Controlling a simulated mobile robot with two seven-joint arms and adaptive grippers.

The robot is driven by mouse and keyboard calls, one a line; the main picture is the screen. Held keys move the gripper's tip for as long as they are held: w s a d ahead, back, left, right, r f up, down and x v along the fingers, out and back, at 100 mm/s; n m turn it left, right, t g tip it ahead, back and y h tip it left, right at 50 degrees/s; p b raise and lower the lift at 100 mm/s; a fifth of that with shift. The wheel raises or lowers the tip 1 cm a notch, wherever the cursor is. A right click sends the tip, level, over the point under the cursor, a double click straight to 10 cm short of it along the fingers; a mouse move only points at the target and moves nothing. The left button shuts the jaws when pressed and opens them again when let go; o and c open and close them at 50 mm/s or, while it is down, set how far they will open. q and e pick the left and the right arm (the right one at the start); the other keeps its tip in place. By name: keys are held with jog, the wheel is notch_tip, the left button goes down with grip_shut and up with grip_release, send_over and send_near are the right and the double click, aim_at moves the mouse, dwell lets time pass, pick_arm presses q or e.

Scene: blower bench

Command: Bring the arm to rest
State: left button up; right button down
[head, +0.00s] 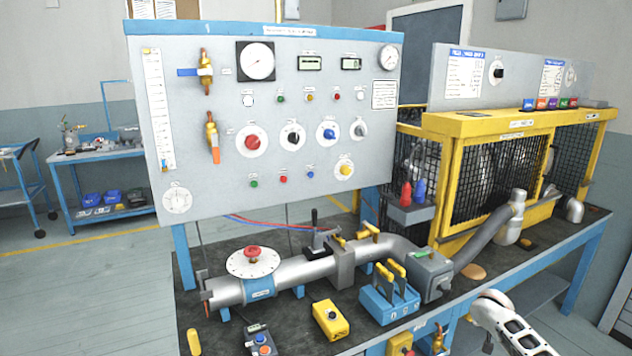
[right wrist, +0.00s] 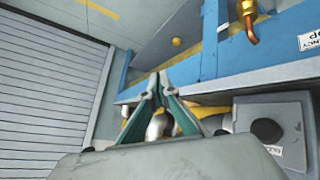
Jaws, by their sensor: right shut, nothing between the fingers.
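My right gripper (right wrist: 159,77) shows in the right wrist view with its two teal and grey fingers together at the tips, holding nothing. It points toward the blue bench frame and appears clear of it. In the head view, a white link of my right arm (head: 510,326) is at the lower right, in front of the bench's front edge. The right gripper itself cannot be made out there. My left arm and left gripper are in neither view.
The bench (head: 300,318) carries a grey pipe, a yellow box (head: 330,319) and a blue block with yellow levers (head: 390,305). A gauge panel (head: 270,120) stands behind, and a yellow cage (head: 520,165) at right. In the right wrist view, a copper fitting (right wrist: 247,20) hangs near the frame.

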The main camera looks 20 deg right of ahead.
jog(key=s+a+f+n+t+y, duration=0.1)
jog(key=s+a+f+n+y, duration=0.1)
jog(key=s+a+f+n, duration=0.5)
jog(key=s+a+f+n+t+y, duration=0.1)
jog(key=s+a+n+t+y, duration=0.1)
jog(key=s+a, duration=0.6)
jog(key=s+a+f+n+t+y, duration=0.1)
jog(key=s+a+f+n+y, duration=0.3)
jog(key=a, duration=0.7)
jog(key=s+a+r+n+y, duration=0.1)
jog(key=s+a+n, duration=0.2)
jog(key=s+a, duration=0.6)
jog(key=a+m+t, duration=0.1)
jog(key=a+m, duration=0.4)
jog(key=a, duration=0.9)
jog(key=shift+m+y, duration=0.3)
jog(key=shift+y, duration=0.1)
jog(key=shift+w, duration=0.15)
